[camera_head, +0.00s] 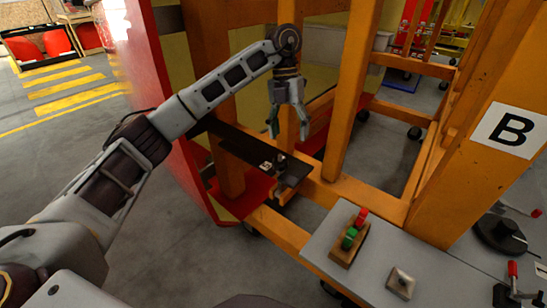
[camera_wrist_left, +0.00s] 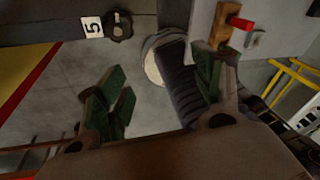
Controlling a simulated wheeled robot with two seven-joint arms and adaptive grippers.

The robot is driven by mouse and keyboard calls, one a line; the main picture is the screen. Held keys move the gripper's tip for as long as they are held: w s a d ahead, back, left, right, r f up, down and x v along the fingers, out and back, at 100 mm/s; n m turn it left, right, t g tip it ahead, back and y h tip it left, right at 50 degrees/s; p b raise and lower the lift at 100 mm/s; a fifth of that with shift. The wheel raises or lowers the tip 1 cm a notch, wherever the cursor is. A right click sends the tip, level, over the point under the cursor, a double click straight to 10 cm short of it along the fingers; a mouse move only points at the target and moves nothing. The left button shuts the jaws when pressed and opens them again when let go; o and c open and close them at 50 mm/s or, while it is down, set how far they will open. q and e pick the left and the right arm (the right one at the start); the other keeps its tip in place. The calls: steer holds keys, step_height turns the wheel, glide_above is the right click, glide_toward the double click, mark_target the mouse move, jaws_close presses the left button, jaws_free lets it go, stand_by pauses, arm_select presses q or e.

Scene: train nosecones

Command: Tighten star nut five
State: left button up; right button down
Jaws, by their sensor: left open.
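Star nut five is a small dark knob (camera_head: 281,160) on a dark bracket bar (camera_head: 235,142) fixed to the orange frame. A white label with a 5 (camera_wrist_left: 92,27) sits beside the nut (camera_wrist_left: 120,27) in the left wrist view. My left gripper (camera_head: 288,131) is open and empty, with its fingers pointing down above the bar, apart from the nut. Its green-padded fingers (camera_wrist_left: 160,95) show wide apart in the left wrist view, with the nut beyond them at the upper left. My right gripper is not in view.
Orange posts (camera_head: 355,90) stand close around my left gripper. A grey table (camera_head: 375,270) at the front right holds a wooden block with red and green parts (camera_head: 348,242) and a small square piece (camera_head: 401,281). A red panel (camera_head: 160,110) stands left of the bar.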

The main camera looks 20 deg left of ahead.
arm_select(q)
steer(key=shift+w+a+f+m+t+y, duration=0.1)
steer(key=shift+w+a+m+t+y, duration=0.4)
steer(key=shift+w+a+m, duration=0.4)
steer(key=shift+w+a+f+m+t+y, duration=0.1)
steer(key=shift+w+a+m+t+y, duration=0.35)
steer(key=shift+w+a+m, duration=0.4)
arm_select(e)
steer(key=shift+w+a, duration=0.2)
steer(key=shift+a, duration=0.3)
arm_select(q)
steer(key=shift+s+d+m, duration=0.1)
steer(key=shift+s+m, duration=0.1)
steer(key=shift+m, duration=0.05)
steer(key=shift+f, duration=0.15)
glide_above(280, 160)
steer(key=shift+w+f, duration=0.2)
steer(key=shift+f, duration=1.15)
steer(key=shift+w+f, duration=0.15)
steer(key=shift+f, duration=1.2)
step_height(280, 160, down, 7)
steer(key=shift+r, duration=0.1)
steer(key=shift+f, duration=0.6)
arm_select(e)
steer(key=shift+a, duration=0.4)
